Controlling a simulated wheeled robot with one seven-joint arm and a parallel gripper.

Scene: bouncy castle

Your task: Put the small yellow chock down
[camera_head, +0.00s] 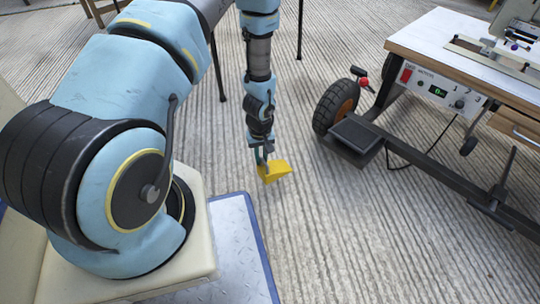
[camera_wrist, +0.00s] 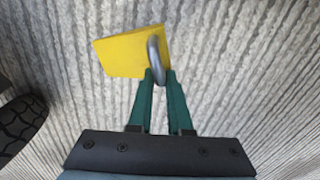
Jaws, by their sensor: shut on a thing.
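The small yellow chock (camera_head: 275,171) is a wedge at the end of my arm, over the ribbed grey floor in the head view. In the wrist view the chock (camera_wrist: 121,53) has a grey metal ring (camera_wrist: 156,56) at its right side. My gripper (camera_head: 261,160) is shut on it. In the wrist view the green fingers of my gripper (camera_wrist: 160,78) close at the ring's lower end. I cannot tell whether the chock's underside touches the floor.
A wheeled workbench (camera_head: 450,70) stands at the right, with a black and orange tyre (camera_head: 335,107) and a black pedal (camera_head: 356,138) low down. A cable (camera_head: 425,152) hangs under it. Ribbed floor (camera_head: 340,245) is clear in front. Thin dark legs stand behind my arm.

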